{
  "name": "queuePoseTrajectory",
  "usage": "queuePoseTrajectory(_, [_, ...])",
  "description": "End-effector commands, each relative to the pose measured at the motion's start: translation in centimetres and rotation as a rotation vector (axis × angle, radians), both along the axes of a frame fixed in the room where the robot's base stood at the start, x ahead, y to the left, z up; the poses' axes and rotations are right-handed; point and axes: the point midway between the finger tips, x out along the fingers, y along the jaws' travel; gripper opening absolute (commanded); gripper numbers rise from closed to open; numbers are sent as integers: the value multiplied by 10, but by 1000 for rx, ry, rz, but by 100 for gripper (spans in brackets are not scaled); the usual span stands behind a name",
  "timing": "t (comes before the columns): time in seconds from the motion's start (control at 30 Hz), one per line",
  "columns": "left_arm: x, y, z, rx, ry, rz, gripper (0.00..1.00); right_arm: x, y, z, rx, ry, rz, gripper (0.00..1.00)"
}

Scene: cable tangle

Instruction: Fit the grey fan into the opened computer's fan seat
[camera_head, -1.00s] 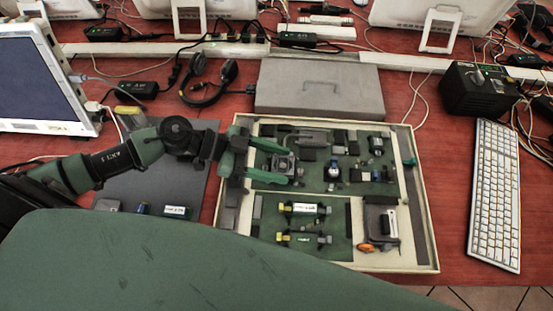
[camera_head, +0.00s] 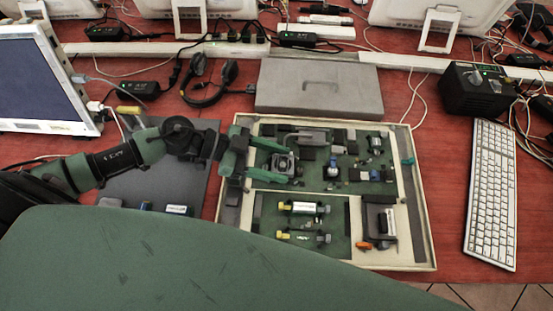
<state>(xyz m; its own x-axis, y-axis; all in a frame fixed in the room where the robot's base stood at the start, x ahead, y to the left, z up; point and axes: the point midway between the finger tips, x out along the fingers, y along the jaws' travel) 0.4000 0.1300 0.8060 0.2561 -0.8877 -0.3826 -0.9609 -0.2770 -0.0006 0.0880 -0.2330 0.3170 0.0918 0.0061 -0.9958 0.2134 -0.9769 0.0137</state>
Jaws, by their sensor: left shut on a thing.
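The opened computer (camera_head: 428,225) lies flat on the red table, a shallow cream case with green boards and several parts inside. My left gripper (camera_head: 287,164) reaches over its upper left part from the left. Its two green fingers are shut on the grey fan (camera_head: 282,162), one finger on the far side and one on the near side. The fan is at the upper left board; I cannot tell whether it touches the board or hangs just above it. The fan seat cannot be made out, perhaps hidden by the fan and fingers. My right gripper is not in view.
A grey closed box (camera_head: 320,88) stands right behind the computer. A white keyboard (camera_head: 490,195) and a black box (camera_head: 478,92) are to the right. A dark mat (camera_head: 190,188) with small parts lies left. Headphones (camera_head: 208,85), cables and monitors fill the back.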

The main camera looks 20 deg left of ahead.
Motion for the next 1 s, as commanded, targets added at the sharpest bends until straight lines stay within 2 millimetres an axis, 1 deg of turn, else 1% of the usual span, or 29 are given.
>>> queuePoseTrajectory(0.37, [0,0,-1,-1,0,0,17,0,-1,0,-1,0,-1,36])
queuePoseTrajectory(1.0, [0,0,-11,0,0,0,17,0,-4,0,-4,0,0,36])
